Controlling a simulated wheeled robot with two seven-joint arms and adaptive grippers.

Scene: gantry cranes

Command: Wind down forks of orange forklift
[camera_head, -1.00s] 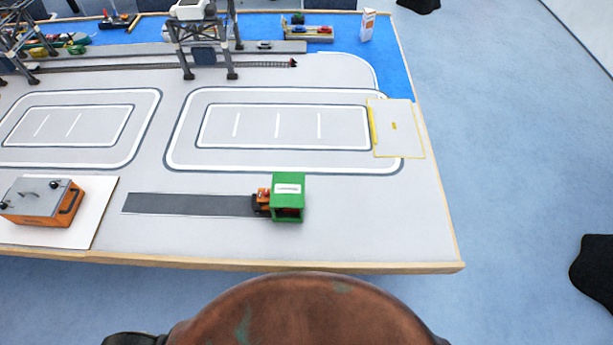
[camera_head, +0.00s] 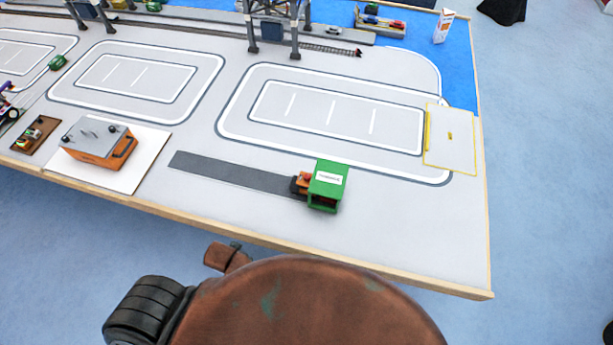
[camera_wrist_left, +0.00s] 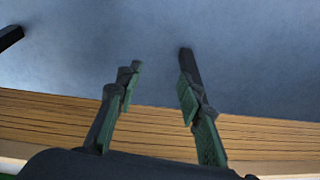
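The small orange forklift (camera_head: 301,184) stands at the right end of a dark grey strip on the table, against a green container (camera_head: 327,186). The container hides its right part, and the fork height is too small to tell. An orange box (camera_head: 118,152) with a grey top and small black levers sits on a white plate to the left. My left gripper (camera_wrist_left: 160,75) shows only in the left wrist view, open with nothing between its fingers, by a wooden edge and blue floor. No gripper shows in the head view.
The table's wooden front edge (camera_head: 300,250) runs between my base and the forklift. The dark strip (camera_head: 230,173) left of the forklift is clear. A gantry crane (camera_head: 272,30) stands at the back. A yellow-edged plate (camera_head: 451,155) lies at the right.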

